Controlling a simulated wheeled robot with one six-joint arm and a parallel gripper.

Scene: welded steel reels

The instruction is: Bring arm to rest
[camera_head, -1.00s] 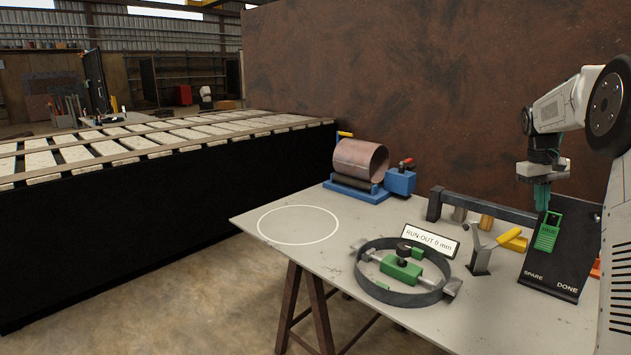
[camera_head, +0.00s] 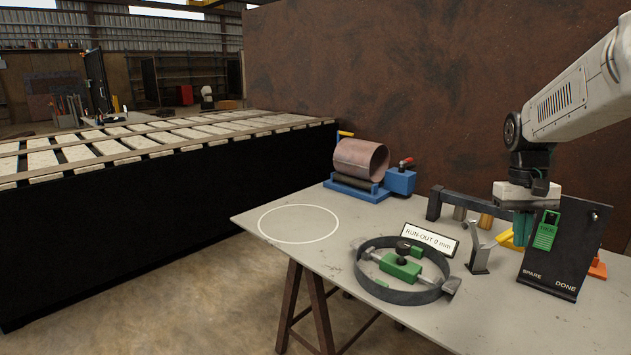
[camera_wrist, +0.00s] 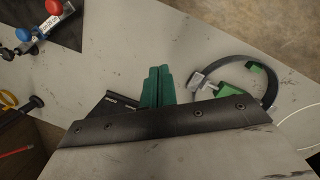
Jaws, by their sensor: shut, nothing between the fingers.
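A green tag (camera_head: 546,231) rests against the black board (camera_head: 566,262), just right of my gripper. The steel ring fixture (camera_head: 402,296) with green blocks lies on the table to the left of my gripper. It also shows in the wrist view (camera_wrist: 271,92), to the right of the fingers.
A RUN-OUT 0 mm sign (camera_head: 431,239) and a grey stand (camera_head: 480,254) are between the ring and my gripper. A copper-coloured cylinder (camera_head: 361,159) sits on blue rollers at the table's back. The white circle (camera_head: 298,224) on the table is empty.

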